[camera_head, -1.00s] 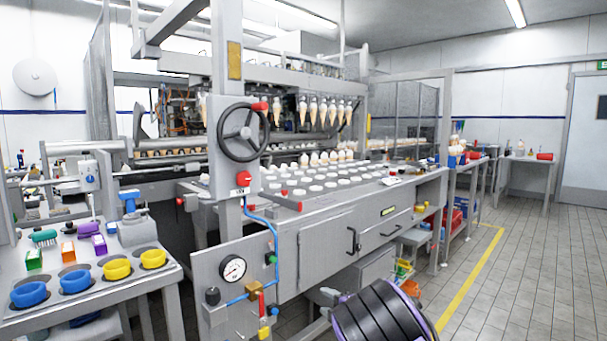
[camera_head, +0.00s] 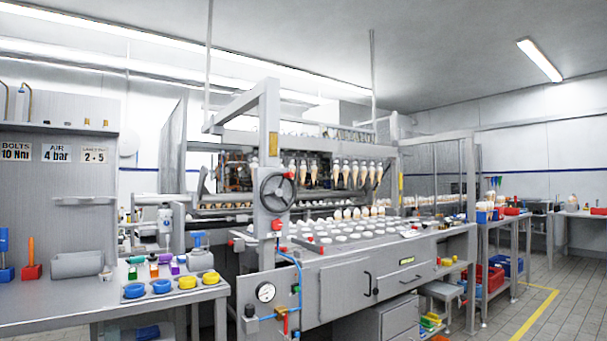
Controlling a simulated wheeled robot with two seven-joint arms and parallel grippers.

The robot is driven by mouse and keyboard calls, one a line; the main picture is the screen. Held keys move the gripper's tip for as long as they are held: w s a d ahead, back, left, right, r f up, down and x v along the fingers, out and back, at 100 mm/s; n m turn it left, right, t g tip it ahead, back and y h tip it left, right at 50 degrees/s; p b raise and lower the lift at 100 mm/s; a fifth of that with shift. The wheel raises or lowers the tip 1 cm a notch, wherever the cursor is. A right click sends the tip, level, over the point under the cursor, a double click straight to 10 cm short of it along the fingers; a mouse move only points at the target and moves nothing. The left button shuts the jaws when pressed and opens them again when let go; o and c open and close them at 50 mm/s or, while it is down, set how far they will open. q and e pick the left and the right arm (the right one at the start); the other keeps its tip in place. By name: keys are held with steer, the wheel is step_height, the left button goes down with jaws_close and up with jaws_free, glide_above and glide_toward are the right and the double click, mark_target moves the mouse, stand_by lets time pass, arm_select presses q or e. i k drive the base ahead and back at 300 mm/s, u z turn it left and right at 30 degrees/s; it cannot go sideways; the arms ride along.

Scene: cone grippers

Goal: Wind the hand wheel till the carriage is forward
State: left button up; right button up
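The hand wheel (camera_head: 277,190) is a dark three-spoked ring on a grey post at the front left of the machine. A red knob (camera_head: 290,175) sits at its upper right rim. Several cones hang in a row (camera_head: 335,173) from the carriage inside the machine. Below them is a bed (camera_head: 372,251) with rows of white round pieces, and a few cones stand at its back. I cannot tell the carriage's exact position along its travel. Neither of my grippers shows in the head view, and nothing touches the wheel.
A workbench (camera_head: 60,315) at left holds blue and yellow cups (camera_head: 160,286), small bottles and tools. A pressure gauge (camera_head: 265,292) and blue hose are below the wheel. A side table (camera_head: 497,226) with red and blue bins stands at right. Tiled floor at far right is clear.

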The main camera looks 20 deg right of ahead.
mark_target(274, 192)
steer(key=z, duration=1.25)
steer(key=i, duration=0.9)
